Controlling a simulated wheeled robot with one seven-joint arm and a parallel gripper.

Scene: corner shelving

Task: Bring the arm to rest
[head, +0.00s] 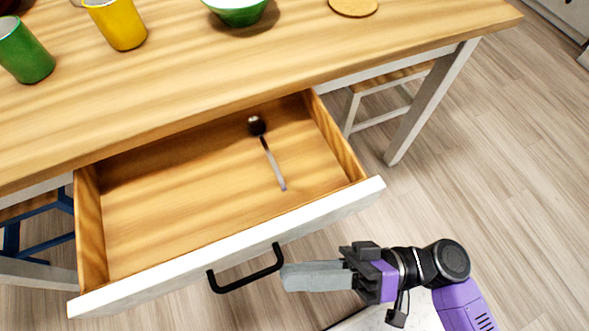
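My gripper (285,277) is at the lower right in the head view, in front of the open drawer and pointing left. Its grey fingers overlap from this side, so I cannot tell whether they are open or shut. The tips are close to the right end of the black drawer handle (247,283); whether they touch is unclear. No held object shows.
The drawer (170,215) is pulled out from the wooden table (300,50), with a dark-headed utensil (269,158) inside. A green cup (22,52), yellow cup (119,24), green bowl (238,10) and round coaster (353,6) are on top. Floor at right (500,150) is clear.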

